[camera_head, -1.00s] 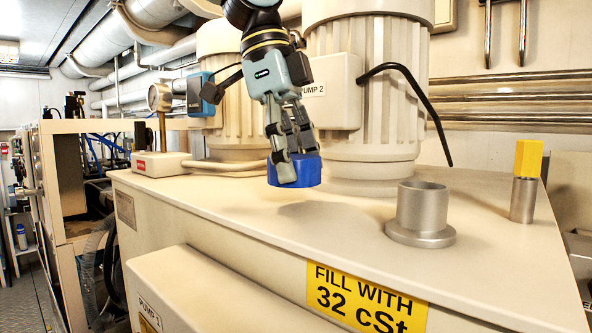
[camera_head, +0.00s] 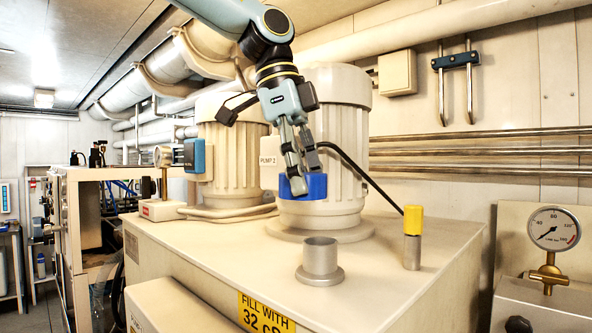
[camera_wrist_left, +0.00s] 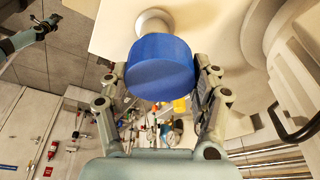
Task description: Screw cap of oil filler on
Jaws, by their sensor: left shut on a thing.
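The blue oil filler cap (camera_head: 304,186) is held between the fingers of my left gripper (camera_head: 296,180), which is shut on it. In the head view the cap is above and slightly left of the open grey metal filler neck (camera_head: 320,258) on the tank top, clearly apart from it. In the left wrist view the cap (camera_wrist_left: 160,68) sits between the fingers (camera_wrist_left: 160,78) and partly hides the pale round neck (camera_wrist_left: 153,20) behind it. What seems to be my right gripper (camera_wrist_left: 45,26) shows small at that view's upper left; its jaws are unclear.
The cream tank top (camera_head: 375,268) is clear around the neck. A yellow-topped metal post (camera_head: 412,238) stands to its right. A pressure gauge (camera_head: 554,229) is at far right.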

